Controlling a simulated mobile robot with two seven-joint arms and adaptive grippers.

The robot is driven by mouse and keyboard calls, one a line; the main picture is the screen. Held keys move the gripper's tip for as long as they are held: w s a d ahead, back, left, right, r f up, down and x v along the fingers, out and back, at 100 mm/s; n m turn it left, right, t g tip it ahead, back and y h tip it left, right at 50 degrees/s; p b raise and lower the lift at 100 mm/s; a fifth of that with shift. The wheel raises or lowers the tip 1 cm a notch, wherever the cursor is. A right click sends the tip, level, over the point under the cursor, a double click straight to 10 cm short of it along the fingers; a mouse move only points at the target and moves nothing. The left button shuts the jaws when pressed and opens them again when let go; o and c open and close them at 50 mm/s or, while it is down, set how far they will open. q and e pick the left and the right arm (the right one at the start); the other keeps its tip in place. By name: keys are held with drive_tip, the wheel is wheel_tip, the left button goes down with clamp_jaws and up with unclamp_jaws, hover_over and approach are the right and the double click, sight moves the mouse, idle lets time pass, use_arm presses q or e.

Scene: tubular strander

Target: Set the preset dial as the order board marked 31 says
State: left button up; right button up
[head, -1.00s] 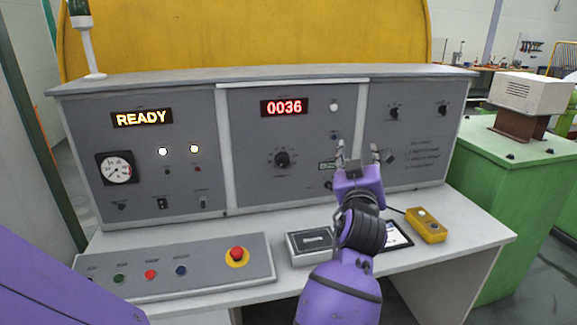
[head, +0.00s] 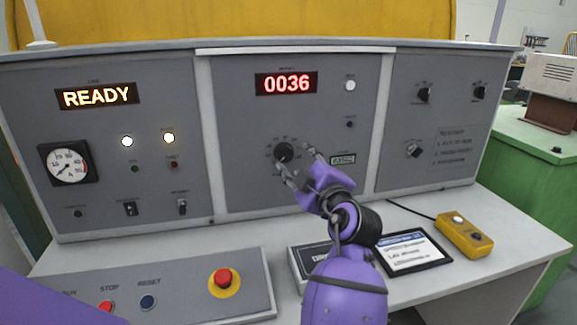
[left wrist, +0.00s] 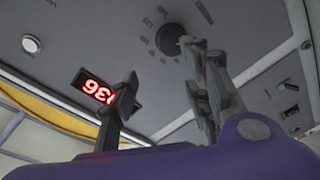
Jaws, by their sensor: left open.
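The preset dial (head: 284,152), a black knob, is on the middle panel of the grey console below the red display (head: 287,83) reading 0036. My left gripper (head: 294,160) is open and empty, its fingertips just below and right of the dial in the head view. In the left wrist view the knob (left wrist: 170,39) is close to the tip of one finger; I cannot tell whether they touch. A framed board (head: 414,252) with printed lines lies on the desk; its text is too small to read, and I see no 31. My right gripper is not in view.
A red emergency button (head: 222,281) is on the sloped button panel at front left. A grey box (head: 308,262) partly hides behind my arm. A yellow pendant (head: 465,235) with a cable lies at the desk's right.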

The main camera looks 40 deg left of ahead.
sight(288, 153)
use_arm(q)
drive_tip(key=w+a, duration=0.1)
drive_tip(key=w+a+f, duration=0.1)
drive_tip(key=a, duration=0.1)
drive_tip(key=w+a+f+p, duration=0.1)
drive_tip(key=w+a, duration=0.1)
drive_tip(key=shift+a, duration=0.2)
drive_tip(key=shift+w+a, duration=0.4)
drive_tip(key=shift+a, duration=0.2)
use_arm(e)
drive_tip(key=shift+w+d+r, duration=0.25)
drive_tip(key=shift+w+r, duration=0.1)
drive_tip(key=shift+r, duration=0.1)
use_arm(q)
drive_tip(key=shift+f, duration=0.1)
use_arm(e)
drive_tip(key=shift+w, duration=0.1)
use_arm(q)
drive_tip(key=shift+c, duration=0.7)
drive_tip(key=c, duration=0.9)
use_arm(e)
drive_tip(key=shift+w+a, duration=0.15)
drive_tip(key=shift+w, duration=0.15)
